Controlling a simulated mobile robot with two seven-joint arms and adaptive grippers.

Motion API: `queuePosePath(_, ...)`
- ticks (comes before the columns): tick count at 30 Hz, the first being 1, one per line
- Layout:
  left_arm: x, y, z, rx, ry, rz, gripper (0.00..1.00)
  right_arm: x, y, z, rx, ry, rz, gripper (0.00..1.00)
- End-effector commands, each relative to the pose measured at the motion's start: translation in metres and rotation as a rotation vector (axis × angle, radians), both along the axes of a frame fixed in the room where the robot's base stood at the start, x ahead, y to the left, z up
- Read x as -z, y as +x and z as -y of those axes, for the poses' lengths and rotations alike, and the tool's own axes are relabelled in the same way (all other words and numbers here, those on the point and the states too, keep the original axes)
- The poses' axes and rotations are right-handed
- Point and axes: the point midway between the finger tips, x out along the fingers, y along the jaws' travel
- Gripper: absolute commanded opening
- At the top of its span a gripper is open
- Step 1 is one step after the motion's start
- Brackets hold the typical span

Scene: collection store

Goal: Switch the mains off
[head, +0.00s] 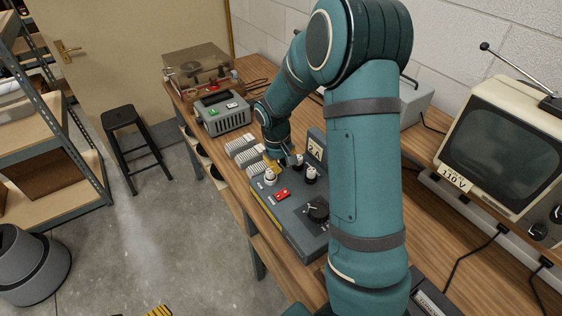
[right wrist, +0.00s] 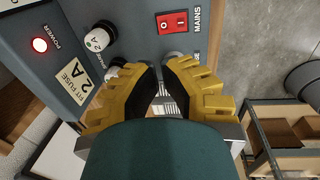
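The red MAINS rocker switch (head: 281,195), with O and I marks, sits on the grey bench unit (head: 265,197). In the right wrist view, the switch (right wrist: 172,22) is just beyond the fingers; which side is pressed is unclear. My right gripper (right wrist: 160,72) has yellow fingers that converge at the tips, and nothing shows between them. In the head view, my right gripper (head: 275,163) is over the unit's far end, beside the fuse caps and apart from the switch. Only a yellow ridged piece of my left gripper (head: 158,311) shows at the bottom edge.
Fuse caps (head: 310,172), a black dial (head: 318,208) and an upright 2 A card (head: 315,148) crowd the unit. A red POWER lamp (right wrist: 40,45) looks lit. A grey box (head: 222,115) stands farther along the bench; a monitor (head: 508,145) stands right.

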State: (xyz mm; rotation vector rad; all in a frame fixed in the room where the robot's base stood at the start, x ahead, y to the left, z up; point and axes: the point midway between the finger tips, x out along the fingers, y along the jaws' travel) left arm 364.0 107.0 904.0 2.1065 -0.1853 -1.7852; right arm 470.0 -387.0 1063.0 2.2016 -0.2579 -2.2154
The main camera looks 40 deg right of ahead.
Motion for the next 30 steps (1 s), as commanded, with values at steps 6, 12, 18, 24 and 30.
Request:
queuePosePath(6, 0.002, 0.0, 0.0, 0.0, 0.0, 0.0, 0.94, 0.046, -0.002, 0.006, 0.001, 0.001, -0.006, 0.0)
queuePosePath(12, 0.002, 0.0, 0.0, 0.0, 0.001, 0.0, 0.94, 0.079, -0.002, 0.01, 0.0, 0.0, -0.003, 0.0)
queuePosePath(18, 0.001, 0.0, 0.0, 0.0, 0.0, 0.0, 0.94, 0.097, -0.002, 0.012, 0.0, 0.0, -0.002, 0.0)
queuePosePath(24, 0.001, 0.0, 0.0, 0.0, 0.0, 0.0, 0.94, 0.1, -0.002, 0.012, 0.0, 0.0, 0.0, 0.0)
queuePosePath(30, 0.001, 0.0, 0.0, 0.0, 0.0, 0.0, 0.94, 0.1, -0.002, 0.012, 0.0, 0.0, 0.0, 0.0)
